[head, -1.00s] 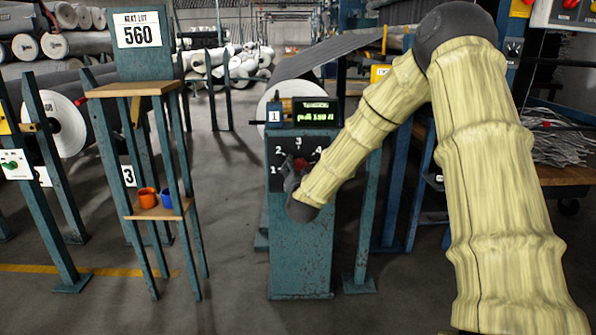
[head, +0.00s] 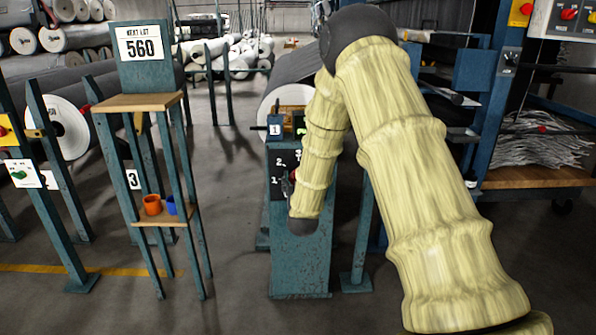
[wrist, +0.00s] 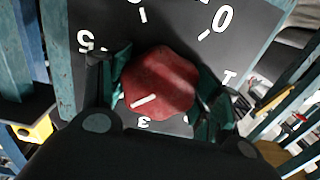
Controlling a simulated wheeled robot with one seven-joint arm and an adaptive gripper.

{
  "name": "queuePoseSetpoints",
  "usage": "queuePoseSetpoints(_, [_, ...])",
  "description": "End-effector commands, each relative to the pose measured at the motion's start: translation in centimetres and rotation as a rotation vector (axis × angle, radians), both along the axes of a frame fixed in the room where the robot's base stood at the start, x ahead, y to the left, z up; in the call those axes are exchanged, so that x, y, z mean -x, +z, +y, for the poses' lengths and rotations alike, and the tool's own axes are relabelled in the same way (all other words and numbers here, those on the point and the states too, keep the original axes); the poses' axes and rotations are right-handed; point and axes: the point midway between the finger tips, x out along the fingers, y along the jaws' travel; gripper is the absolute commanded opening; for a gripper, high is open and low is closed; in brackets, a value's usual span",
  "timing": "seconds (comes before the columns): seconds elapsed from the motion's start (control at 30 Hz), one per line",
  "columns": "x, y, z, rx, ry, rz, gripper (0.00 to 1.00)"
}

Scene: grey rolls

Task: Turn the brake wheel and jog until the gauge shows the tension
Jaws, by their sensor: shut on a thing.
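The brake wheel, a red faceted knob (wrist: 160,80) with a white pointer line, is on a dark dial plate (wrist: 185,30) in the wrist view. Its pointer slants to the lower left, just left of the 3; 5, 0 and 1 also show, and my fingers hide other marks. My gripper (wrist: 165,88) is shut on the knob, one dark green finger on each side. In the head view the dial plate (head: 280,160) sits on a teal post (head: 303,262). My arm covers most of the knob and the gauge display, so its reading is hidden.
A teal stand (head: 145,102) left of the post bears a "NEXT LOT 560" sign (head: 143,43) and orange (head: 152,205) and blue cups. A control board with a green button (head: 19,174) is at far left. Grey rolls lie behind; floor between stand and post is clear.

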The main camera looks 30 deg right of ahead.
Motion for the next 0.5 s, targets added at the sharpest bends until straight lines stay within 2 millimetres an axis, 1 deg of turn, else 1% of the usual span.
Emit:
queuePoseSetpoints(0.03, [-0.1,0.66,0.21,0.042,0.004,0.026,0.39])
queuePoseSetpoints(0.5, [-0.1,0.5,0.22,0.424,0.006,0.257,0.39])
